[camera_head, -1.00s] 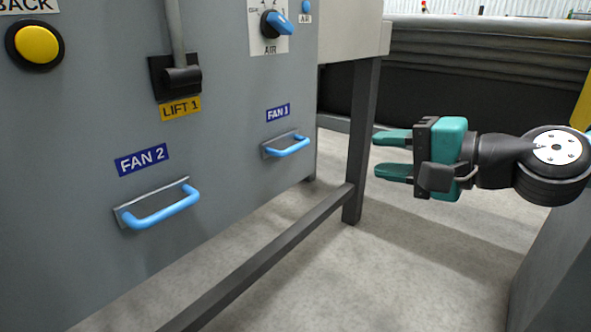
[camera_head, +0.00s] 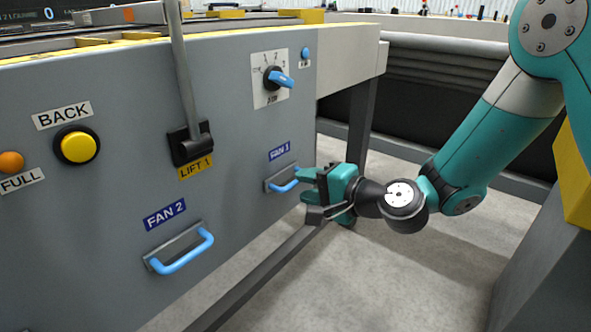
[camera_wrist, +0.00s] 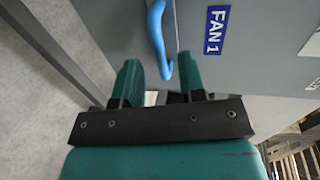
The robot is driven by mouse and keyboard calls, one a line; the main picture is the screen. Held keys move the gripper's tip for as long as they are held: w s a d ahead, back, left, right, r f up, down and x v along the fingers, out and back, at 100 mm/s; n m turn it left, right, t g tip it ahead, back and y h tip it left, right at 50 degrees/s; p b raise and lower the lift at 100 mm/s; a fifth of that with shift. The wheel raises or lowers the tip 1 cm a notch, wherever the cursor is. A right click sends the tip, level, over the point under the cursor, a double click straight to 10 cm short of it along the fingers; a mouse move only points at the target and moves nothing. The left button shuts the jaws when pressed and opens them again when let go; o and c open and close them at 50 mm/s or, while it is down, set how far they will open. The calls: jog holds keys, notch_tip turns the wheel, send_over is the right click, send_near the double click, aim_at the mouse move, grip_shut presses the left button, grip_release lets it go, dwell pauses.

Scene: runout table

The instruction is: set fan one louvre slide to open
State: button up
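The fan one louvre slide has a light blue bar handle (camera_head: 284,184) on a grey plate, below the blue FAN 1 label (camera_head: 279,151) on the grey panel. My gripper (camera_head: 306,187) is at the right end of this handle, level with it. In the wrist view the blue handle (camera_wrist: 158,38) reaches down between the tips of my two teal fingers (camera_wrist: 160,75). The fingers stand apart, with a gap on either side of the handle's end. I cannot tell whether either finger touches it.
The FAN 2 handle (camera_head: 183,252) is to the left and lower. A dark frame rail (camera_head: 262,268) runs below my gripper.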

aim_at(297, 184)
jog(key=shift+p+x, duration=0.55)
jog(key=shift+x, duration=1.3)
grip_shut()
